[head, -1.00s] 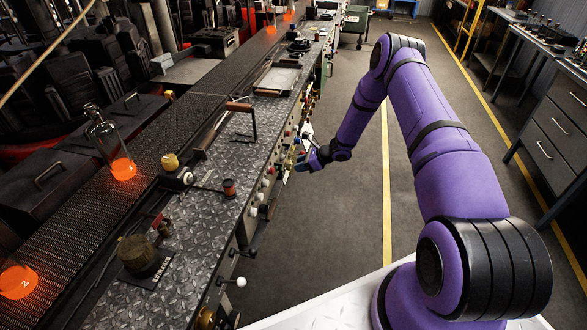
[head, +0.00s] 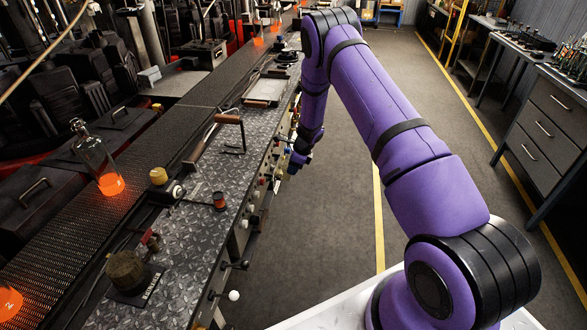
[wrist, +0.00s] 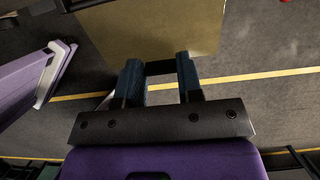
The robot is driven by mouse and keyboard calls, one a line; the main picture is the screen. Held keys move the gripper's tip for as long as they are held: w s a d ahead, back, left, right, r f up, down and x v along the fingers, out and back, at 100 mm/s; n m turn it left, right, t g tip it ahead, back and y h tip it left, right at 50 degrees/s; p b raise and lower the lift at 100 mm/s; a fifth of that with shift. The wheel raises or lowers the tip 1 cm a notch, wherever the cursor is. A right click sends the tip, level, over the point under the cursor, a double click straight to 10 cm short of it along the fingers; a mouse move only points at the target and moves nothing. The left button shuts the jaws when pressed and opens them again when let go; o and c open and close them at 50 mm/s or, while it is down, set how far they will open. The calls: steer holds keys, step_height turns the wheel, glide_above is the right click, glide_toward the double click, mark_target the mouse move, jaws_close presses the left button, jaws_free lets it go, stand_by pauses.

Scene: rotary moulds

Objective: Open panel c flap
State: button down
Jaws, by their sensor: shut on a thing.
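In the wrist view a tan flat plate (wrist: 150,28), which looks like the panel flap, lies just beyond my fingertips. No letter shows on it. A dark bar (wrist: 160,68) at its near edge spans between my two fingers, and my gripper (wrist: 159,72) is shut on it. In the head view my gripper (head: 297,162) is low at the aisle-side front of the long machine bench (head: 205,228). My arm and wrist hide the flap there, so I cannot tell how far it is open.
Knobs and levers, including a white ball knob (head: 233,295), stick out along the bench front. A glowing bottle (head: 97,160) stands on the conveyor (head: 72,208). The floor aisle (head: 335,190) right of the bench is clear. A drawer cabinet (head: 548,125) stands at right.

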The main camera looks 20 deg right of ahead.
steer(key=shift+d, duration=0.1)
stand_by(0.3)
steer(key=c, duration=0.8)
jaws_free()
steer(key=shift+o, duration=0.2)
steer(key=shift+r, duration=0.1)
steer(key=v, duration=1)
steer(key=shift+r, duration=0.3)
